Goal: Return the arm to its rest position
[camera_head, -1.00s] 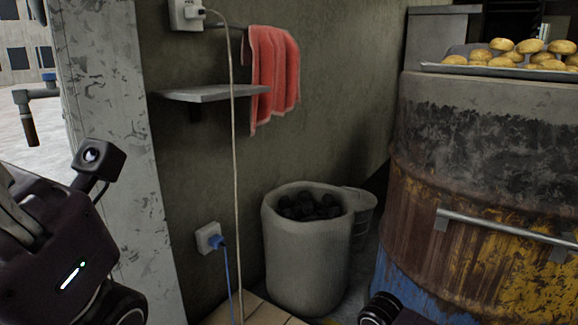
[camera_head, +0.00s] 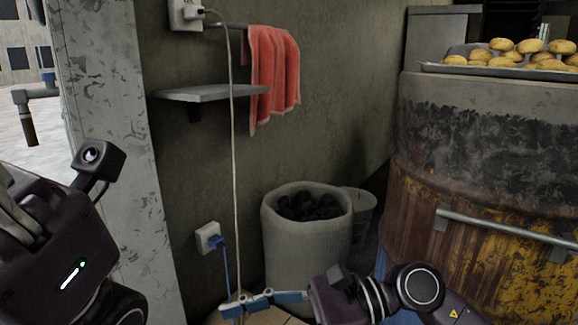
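My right arm comes in along the bottom edge from the right. Its gripper (camera_head: 236,308) points left, low in front of the coal bin, with slim blue-grey fingers close to the hanging cord. I see the fingers from the side and cannot tell whether they are open or shut, or whether they touch the cord. I see nothing clearly held in them. My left arm fills the lower left corner as a dark housing with a small camera on a bracket. Its fingertips are not visible.
A light bin (camera_head: 300,240) of black lumps stands by the wall. A rusty barrel oven (camera_head: 480,190) with a bar handle (camera_head: 500,232) stands right, a tray (camera_head: 440,69) of buns on top. A shelf (camera_head: 212,93), red towel (camera_head: 272,75) and cord (camera_head: 234,180) are on the wall.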

